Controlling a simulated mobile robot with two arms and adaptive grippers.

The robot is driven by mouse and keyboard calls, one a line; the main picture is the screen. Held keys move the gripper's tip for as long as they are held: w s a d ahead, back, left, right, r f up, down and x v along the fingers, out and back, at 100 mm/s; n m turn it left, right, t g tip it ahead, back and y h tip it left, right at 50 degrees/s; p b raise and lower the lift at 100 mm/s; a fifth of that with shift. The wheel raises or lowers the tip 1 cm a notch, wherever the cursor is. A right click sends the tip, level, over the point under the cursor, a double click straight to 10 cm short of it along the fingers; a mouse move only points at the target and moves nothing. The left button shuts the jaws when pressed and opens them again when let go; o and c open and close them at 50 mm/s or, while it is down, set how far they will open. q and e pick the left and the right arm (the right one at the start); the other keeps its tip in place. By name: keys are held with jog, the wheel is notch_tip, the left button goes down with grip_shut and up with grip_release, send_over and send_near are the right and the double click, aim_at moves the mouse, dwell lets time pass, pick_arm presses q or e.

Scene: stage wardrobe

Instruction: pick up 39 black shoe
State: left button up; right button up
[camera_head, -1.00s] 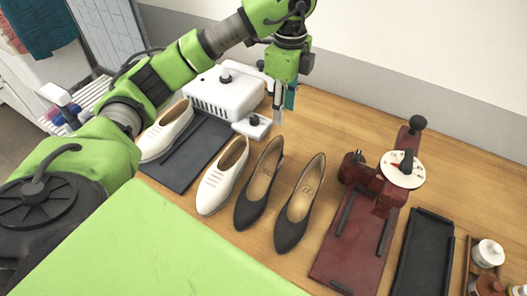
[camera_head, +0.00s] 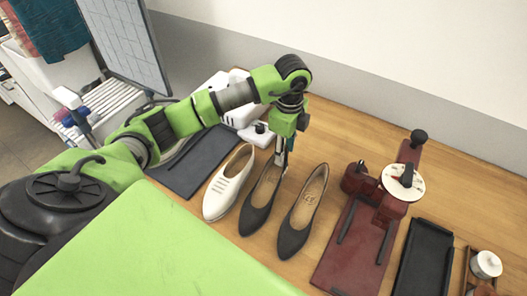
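Two black shoes stand side by side on the wooden table in the head view, toes toward me: a left one (camera_head: 257,212) and a right one (camera_head: 297,228). Both have tan insoles. My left gripper (camera_head: 281,158) points down at the heel end of the left black shoe and covers part of its heel. Its fingers are narrow and seen nearly edge-on, so I cannot tell their gap or whether they touch the shoe. The shoe rests on the table. My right gripper is not in view.
A white shoe (camera_head: 226,188) stands just left of the black shoes. A dark mat (camera_head: 200,165) and a white machine (camera_head: 240,115) lie partly behind my arm. A dark red press (camera_head: 350,250) and black tray (camera_head: 424,262) stand right. A green surface (camera_head: 150,250) is in front.

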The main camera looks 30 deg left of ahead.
pick_arm(q)
grip_shut()
